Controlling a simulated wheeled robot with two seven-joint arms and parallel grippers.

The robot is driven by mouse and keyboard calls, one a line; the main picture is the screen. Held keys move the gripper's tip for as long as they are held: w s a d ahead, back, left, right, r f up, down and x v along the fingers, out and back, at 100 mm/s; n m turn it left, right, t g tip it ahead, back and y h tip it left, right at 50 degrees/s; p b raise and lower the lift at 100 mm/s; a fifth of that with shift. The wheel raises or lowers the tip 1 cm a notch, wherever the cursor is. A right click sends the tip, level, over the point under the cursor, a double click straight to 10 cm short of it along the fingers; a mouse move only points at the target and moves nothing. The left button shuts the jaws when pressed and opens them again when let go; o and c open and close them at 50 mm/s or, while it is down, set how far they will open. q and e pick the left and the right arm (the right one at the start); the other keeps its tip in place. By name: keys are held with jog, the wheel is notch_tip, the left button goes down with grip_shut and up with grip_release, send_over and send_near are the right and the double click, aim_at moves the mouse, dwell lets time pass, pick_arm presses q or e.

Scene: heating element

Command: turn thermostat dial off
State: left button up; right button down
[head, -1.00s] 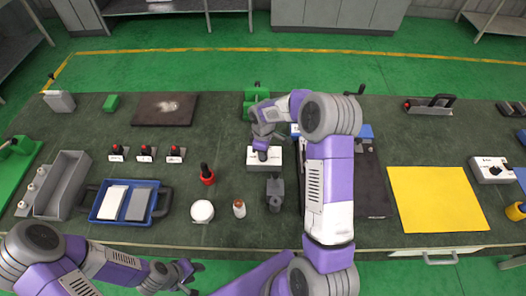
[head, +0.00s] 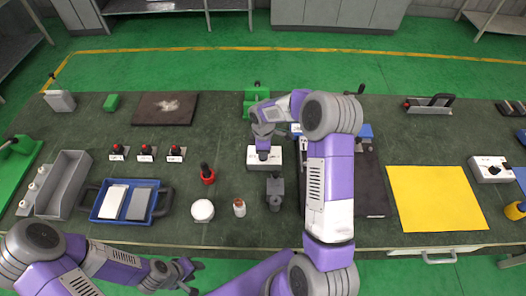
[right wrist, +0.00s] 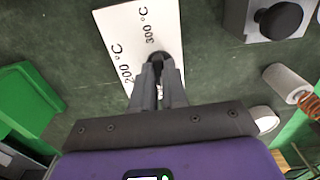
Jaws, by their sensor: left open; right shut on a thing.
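The thermostat is a white box (head: 252,158) on the dark table, below my right gripper (head: 264,154). In the right wrist view its white plate (right wrist: 120,40) carries the marks 200 °C and 300 °C. The dark dial (right wrist: 158,58) sits between my right gripper's fingertips (right wrist: 158,72). The right gripper is shut on the dial, and the fingers hide most of it and its pointer. My left gripper (head: 190,275) is open and empty at the table's front edge, far from the thermostat.
A dark grey block with a knob (head: 275,190) stands just in front of the thermostat. A red-based item (head: 207,175), a white round jar (head: 202,211) and a small bottle (head: 239,207) stand to the left. A yellow mat (head: 436,198) lies at right.

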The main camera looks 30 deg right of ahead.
jog(key=c, duration=1.2)
grip_release()
jog(key=shift+o, duration=0.2)
jog(key=shift+r, duration=0.1)
notch_tip(320, 180, up, 8)
jog(key=shift+f, duration=0.25)
jog(key=shift+p, duration=0.3)
